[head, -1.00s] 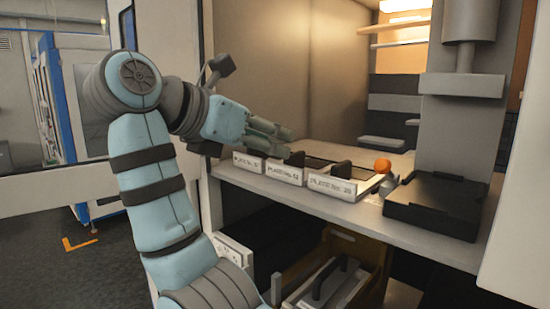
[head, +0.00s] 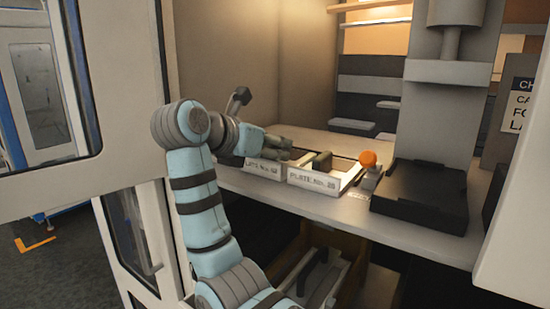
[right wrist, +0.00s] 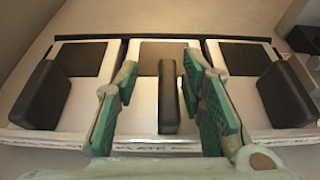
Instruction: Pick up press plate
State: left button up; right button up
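Press plates stand side by side on the work surface, each white with a dark square and an upright dark handle. In the right wrist view I see a left plate (right wrist: 84,88), a middle plate (right wrist: 146,108) and a right plate (right wrist: 240,88). My right gripper (right wrist: 162,84) is open, with its green-padded fingers on either side of the middle plate's handle (right wrist: 168,100). The handle sits closer to the right-hand finger. In the head view my right gripper (head: 290,151) is over the plates, behind the labelled front of one plate (head: 314,180). My left gripper is out of view.
An orange knob (head: 368,158) stands right of the plates. A black tray-like base (head: 420,198) sits farther right under a grey column (head: 445,110). An open drawer or box (head: 320,275) is below the counter. A door frame (head: 85,100) stands at left.

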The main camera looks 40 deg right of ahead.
jog(key=shift+d, duration=0.3)
jog(key=shift+s+d, duration=0.1)
jog(key=shift+s, duration=0.2)
jog(key=shift+c, duration=0.4)
jog(key=shift+s, duration=0.1)
jog(key=c, duration=0.3)
grip_shut()
jog(key=shift+r, duration=0.1)
